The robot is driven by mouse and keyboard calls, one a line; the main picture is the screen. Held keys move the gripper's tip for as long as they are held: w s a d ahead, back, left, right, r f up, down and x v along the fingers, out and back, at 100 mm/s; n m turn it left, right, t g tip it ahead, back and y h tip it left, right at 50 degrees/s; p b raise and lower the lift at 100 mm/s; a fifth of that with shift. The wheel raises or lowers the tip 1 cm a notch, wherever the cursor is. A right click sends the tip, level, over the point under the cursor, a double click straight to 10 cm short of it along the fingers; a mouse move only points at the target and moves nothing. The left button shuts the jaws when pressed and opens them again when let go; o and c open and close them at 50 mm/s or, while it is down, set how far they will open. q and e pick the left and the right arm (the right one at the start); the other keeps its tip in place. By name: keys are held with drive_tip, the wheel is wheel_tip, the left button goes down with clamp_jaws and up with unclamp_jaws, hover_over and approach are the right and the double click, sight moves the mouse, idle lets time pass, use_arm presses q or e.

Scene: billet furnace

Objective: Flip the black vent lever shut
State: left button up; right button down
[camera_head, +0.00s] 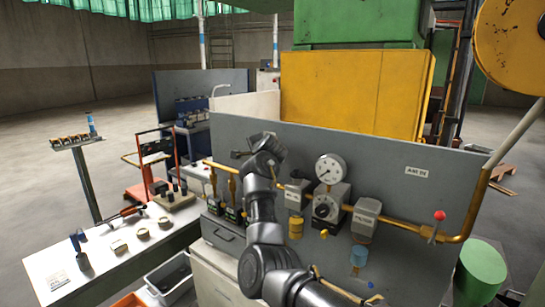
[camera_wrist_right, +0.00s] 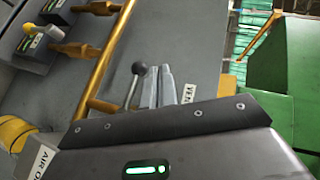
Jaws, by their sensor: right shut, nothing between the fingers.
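The black vent lever (camera_wrist_right: 138,69) shows in the right wrist view as a black ball on a thin metal stem, beside a brass pipe on the grey panel. My right gripper (camera_wrist_right: 159,70) is shut and empty, its fingers just right of the lever in that view. I cannot tell whether they touch it. A partly hidden label reading "VEN" (camera_wrist_right: 187,110) is right of the fingers. In the head view my right gripper (camera_head: 240,154) is at the panel's upper left, and my right arm hides the lever. My left gripper is not in view.
The grey panel (camera_head: 390,165) carries a brass pipe, a round gauge (camera_head: 329,168), grey valve blocks and a red-knobbed lever (camera_head: 438,216) at right. A white table (camera_head: 110,250) with small parts stands at left. A green drum (camera_head: 480,270) stands at lower right.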

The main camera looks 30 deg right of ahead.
drive_tip(key=shift+r, duration=0.1)
drive_tip(key=s+a+r, duration=0.1)
drive_tip(key=a+r, duration=0.3)
drive_tip(key=r, duration=0.8)
drive_tip(key=shift+s+a, duration=0.2)
drive_tip(key=shift+s, duration=0.2)
